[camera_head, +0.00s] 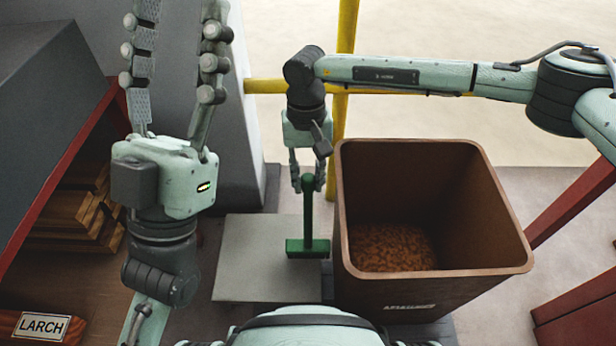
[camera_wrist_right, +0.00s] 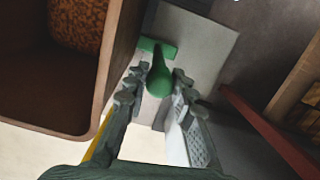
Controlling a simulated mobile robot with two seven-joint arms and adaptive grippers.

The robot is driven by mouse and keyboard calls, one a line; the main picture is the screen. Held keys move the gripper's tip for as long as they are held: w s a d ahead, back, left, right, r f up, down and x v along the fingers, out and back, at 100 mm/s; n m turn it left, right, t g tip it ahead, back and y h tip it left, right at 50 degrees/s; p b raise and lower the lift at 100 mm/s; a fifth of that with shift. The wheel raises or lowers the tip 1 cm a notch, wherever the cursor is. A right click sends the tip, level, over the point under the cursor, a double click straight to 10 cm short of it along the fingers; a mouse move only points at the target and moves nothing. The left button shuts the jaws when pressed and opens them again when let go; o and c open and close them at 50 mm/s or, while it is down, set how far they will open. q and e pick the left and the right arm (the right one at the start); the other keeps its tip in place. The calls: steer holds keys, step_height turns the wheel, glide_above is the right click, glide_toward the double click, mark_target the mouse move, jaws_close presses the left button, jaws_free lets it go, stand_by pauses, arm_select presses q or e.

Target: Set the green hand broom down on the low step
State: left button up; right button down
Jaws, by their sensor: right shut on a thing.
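The green hand broom (camera_head: 308,247) hangs handle up, with its head at the bottom, in the head view. My right gripper (camera_head: 308,182) is shut on the upper handle. In the right wrist view the broom's handle end (camera_wrist_right: 160,82) sits between the fingers of my right gripper (camera_wrist_right: 164,85). The low step (camera_head: 250,282) is a flat grey slab beneath the broom, which shows over its right part. I cannot tell whether the broom head touches the step. The step also shows in the right wrist view (camera_wrist_right: 208,45). My left gripper (camera_head: 180,15) points upward, open and empty.
A tall brown bin (camera_head: 430,285) with orange-brown granules (camera_head: 392,248) stands close to the right of the broom and step. A yellow rail (camera_head: 262,86) runs behind. Stacked timber (camera_head: 75,215) and a LARCH sign (camera_head: 41,326) are at left. The step's left part is bare.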

steer(key=shift+f+b, duration=0.5)
steer(key=shift+f, duration=0.05)
steer(key=c, duration=1.2)
jaws_free()
steer(key=r, duration=0.4)
steer(key=w+r, duration=0.1)
steer(key=r, duration=0.7)
steer(key=shift+w+a, duration=0.1)
steer(key=shift+w, duration=0.2)
steer(key=shift+s, duration=0.1)
